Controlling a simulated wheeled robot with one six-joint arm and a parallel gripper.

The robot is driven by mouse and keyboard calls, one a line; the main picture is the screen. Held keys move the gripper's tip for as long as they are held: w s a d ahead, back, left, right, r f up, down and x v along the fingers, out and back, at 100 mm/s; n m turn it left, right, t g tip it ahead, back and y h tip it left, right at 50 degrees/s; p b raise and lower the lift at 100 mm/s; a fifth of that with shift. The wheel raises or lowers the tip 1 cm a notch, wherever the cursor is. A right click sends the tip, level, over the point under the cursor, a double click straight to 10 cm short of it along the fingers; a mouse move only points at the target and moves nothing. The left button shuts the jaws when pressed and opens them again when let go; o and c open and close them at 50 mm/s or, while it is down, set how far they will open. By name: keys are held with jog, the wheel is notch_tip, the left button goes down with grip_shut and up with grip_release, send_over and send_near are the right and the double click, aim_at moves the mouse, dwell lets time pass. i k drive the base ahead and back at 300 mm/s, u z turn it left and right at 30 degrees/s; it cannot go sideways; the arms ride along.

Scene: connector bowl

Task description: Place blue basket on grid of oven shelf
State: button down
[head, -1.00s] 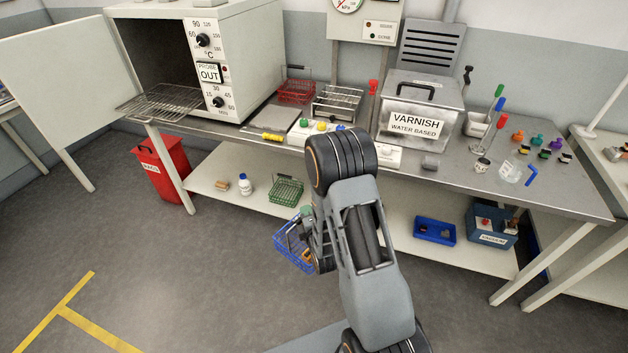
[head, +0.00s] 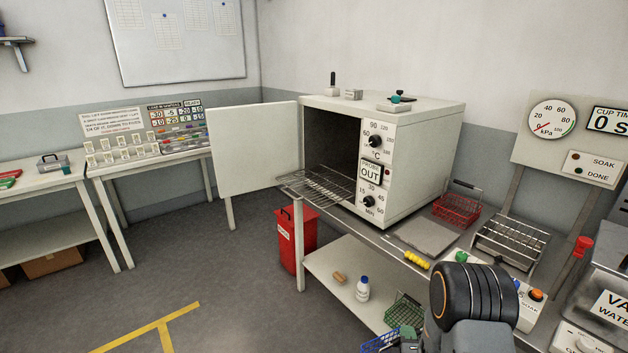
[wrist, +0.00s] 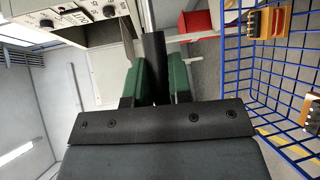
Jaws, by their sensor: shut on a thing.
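The blue basket (head: 380,343) is a wire basket at the bottom edge of the head view, mostly cut off. In the wrist view the blue basket (wrist: 272,45) fills the right side, with several small tan and black connectors inside. My gripper (wrist: 154,85) has its green fingers shut on the dark handle of the blue basket. It also shows at the bottom of the head view (head: 409,338). The oven shelf (head: 322,187) is a bare wire grid sticking out of the open oven (head: 433,150). The basket is low, in front of the bench and well apart from the shelf.
The oven door (head: 255,150) stands open to the left. A red waste bin (head: 296,238) is below the shelf. A red basket (head: 457,212) and a wire rack (head: 508,243) stand right of the oven. A green basket (head: 404,311) and bottle (head: 362,289) sit on the lower shelf.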

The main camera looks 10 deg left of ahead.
aim_at(320, 183)
jog(key=u, duration=0.4)
jog(key=i, duration=1.3)
jog(key=u, duration=0.6)
